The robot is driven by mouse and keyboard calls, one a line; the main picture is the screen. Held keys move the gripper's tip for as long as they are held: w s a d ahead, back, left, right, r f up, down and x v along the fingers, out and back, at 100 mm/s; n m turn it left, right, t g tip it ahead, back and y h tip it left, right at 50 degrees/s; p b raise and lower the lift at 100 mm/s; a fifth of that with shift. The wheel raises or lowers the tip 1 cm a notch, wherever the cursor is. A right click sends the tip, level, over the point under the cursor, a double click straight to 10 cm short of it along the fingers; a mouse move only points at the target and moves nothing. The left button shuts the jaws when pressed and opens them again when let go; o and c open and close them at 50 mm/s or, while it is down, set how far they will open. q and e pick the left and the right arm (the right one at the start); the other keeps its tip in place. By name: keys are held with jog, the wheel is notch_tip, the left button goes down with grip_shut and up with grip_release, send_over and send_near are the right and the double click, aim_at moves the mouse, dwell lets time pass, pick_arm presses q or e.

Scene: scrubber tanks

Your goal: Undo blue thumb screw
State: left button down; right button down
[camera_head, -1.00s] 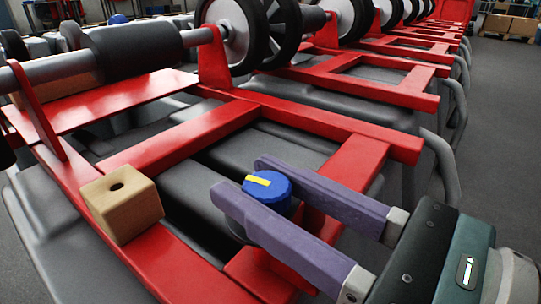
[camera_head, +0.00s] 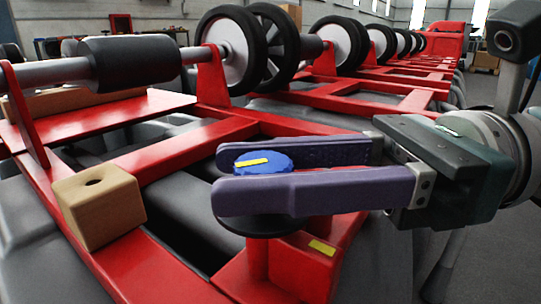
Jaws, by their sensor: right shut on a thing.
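The blue thumb screw (camera_head: 265,162), a round ribbed cap with a yellow stripe on top, is near the middle of the view. My right gripper (camera_head: 222,178) reaches in from the right with its two purple fingers lying nearly level. It is shut on the screw, with one finger on the far side and one on the near side. The near finger hides the screw's lower part. A dark round disc (camera_head: 262,226) shows under the fingers, above the red frame. I cannot tell whether the screw still touches it. My left gripper is not in view.
A wooden block (camera_head: 98,205) with a hole on top sits on the red frame (camera_head: 160,262) at left. Rollers and wheels (camera_head: 230,50) stand behind. Several grey tanks with red frames run back to the right. A yellow label (camera_head: 322,247) is on the red metal below the gripper.

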jog(key=n+g, duration=0.1)
jog(key=g+b, duration=0.1)
jog(key=shift+w+f+n+g+h, duration=0.1)
jog(key=shift+f+n+g+h, duration=0.2)
jog(key=shift+n, duration=0.1)
jog(key=n+g+h+b, duration=0.1)
jog(key=g, duration=0.1)
jog(key=shift+f+n+g+b, duration=0.1)
jog(key=shift+n+g+b, duration=0.2)
jog(key=shift+n+b, duration=0.1)
jog(key=n+g+h+b, duration=0.2)
jog(key=g, duration=0.1)
jog(key=shift+b, duration=0.3)
jog(key=shift+n+g, duration=0.3)
jog(key=c, duration=0.5)
grip_release()
jog(key=shift+r, duration=0.2)
jog(key=shift+r, duration=0.15)
